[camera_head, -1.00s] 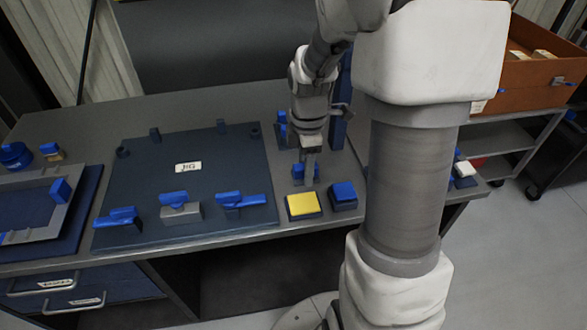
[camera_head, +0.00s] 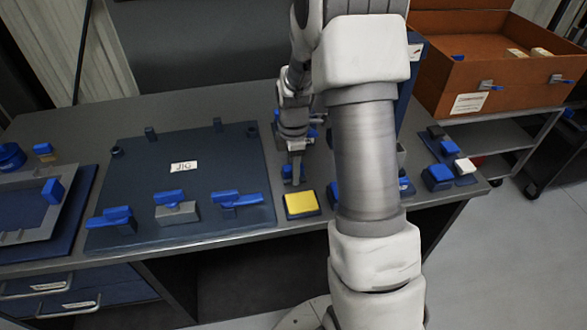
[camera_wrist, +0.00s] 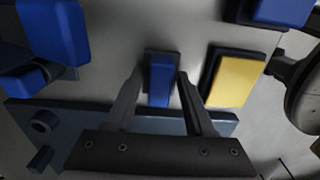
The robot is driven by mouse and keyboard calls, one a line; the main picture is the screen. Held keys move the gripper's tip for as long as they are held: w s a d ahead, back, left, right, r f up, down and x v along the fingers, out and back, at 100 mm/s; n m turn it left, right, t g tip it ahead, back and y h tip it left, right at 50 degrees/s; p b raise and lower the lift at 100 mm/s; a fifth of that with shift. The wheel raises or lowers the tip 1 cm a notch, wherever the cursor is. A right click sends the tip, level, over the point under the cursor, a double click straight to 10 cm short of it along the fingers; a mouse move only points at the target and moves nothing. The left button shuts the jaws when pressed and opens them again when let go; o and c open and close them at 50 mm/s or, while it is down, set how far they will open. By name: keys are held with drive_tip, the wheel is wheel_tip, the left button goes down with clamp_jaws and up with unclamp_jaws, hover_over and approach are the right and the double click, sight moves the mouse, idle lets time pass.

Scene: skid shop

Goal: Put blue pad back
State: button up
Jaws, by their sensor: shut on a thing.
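My gripper (camera_head: 294,175) points down over the bench, left of my arm. It is shut on a small blue pad (camera_wrist: 160,82) with a dark edge, which shows between the two fingers in the wrist view. In the head view the pad (camera_head: 292,171) is small and partly covered by the fingers. It is just behind a yellow pad (camera_head: 301,204) on a dark base, which also shows in the wrist view (camera_wrist: 237,80), right of the fingers. Another blue block (camera_head: 333,193) beside the yellow pad is mostly hidden by my arm. I cannot tell whether the held pad touches the bench.
A dark jig board (camera_head: 180,195) with blue clamps lies to the left. A grey frame (camera_head: 30,205) is at the far left. Blue and white blocks (camera_head: 452,165) stand at the right end of the bench. An orange bin (camera_head: 490,75) sits on a cart behind.

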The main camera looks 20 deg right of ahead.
drive_tip(key=o, duration=1.3)
drive_tip(key=shift+f, duration=0.1)
